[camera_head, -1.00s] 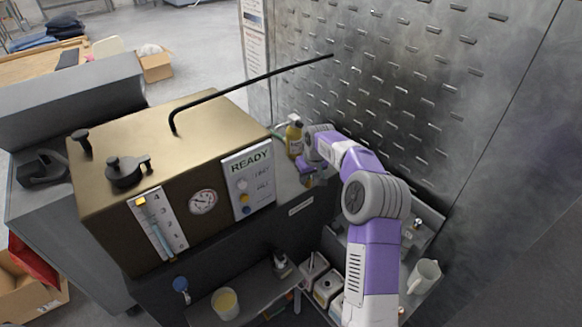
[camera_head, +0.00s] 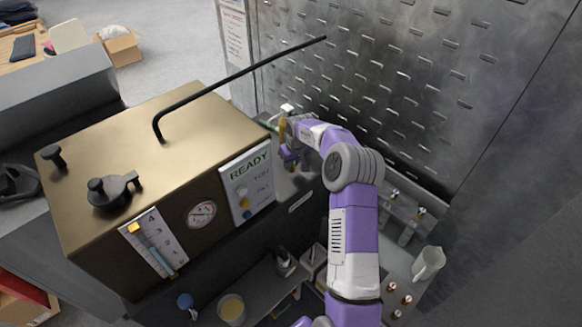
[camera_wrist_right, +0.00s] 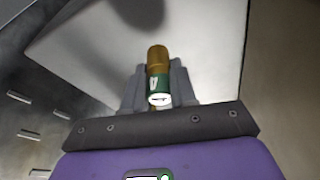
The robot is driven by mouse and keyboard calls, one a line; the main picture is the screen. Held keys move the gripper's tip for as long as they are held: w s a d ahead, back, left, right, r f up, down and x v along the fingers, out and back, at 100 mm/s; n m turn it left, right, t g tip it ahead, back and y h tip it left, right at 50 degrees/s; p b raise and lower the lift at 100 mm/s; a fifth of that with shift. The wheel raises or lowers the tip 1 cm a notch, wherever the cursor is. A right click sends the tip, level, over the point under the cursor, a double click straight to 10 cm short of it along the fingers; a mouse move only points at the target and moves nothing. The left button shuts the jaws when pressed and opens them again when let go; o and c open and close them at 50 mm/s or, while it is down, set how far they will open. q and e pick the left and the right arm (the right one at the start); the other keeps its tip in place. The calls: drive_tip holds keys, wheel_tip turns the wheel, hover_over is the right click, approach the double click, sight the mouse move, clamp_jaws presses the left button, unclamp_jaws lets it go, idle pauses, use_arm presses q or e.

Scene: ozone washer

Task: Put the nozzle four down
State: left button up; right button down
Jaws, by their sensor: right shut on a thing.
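The nozzle in my right gripper has a brass top (camera_wrist_right: 157,58) and a green body with a white end in the right wrist view. My right gripper (camera_wrist_right: 158,88) is shut on it, with a grey finger at each side. No number can be read on it. In the head view, my right gripper (camera_head: 289,158) is small and partly hidden by my own wrist, beside the right side of the brass-topped machine (camera_head: 130,140). The nozzle cannot be made out there. My left gripper is not in view.
A yellowish bottle (camera_head: 284,128) stands close behind my right gripper. A black bent rod (camera_head: 240,75) reaches over the machine. A perforated metal wall (camera_head: 390,80) rises behind. Several copper-coloured pieces (camera_head: 392,287) and a white mug (camera_head: 428,263) are at the lower right.

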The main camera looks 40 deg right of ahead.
sight(291, 167)
wheel_tip(291, 167, down, 3)
drive_tip(key=shift+r, duration=0.1)
drive_tip(key=c, duration=0.9)
unclamp_jaws()
drive_tip(key=shift+o, duration=0.2)
drive_tip(key=shift+r, duration=0.35)
drive_tip(key=v, duration=1.1)
drive_tip(key=shift+r, duration=0.2)
drive_tip(key=shift+s+f, duration=0.1)
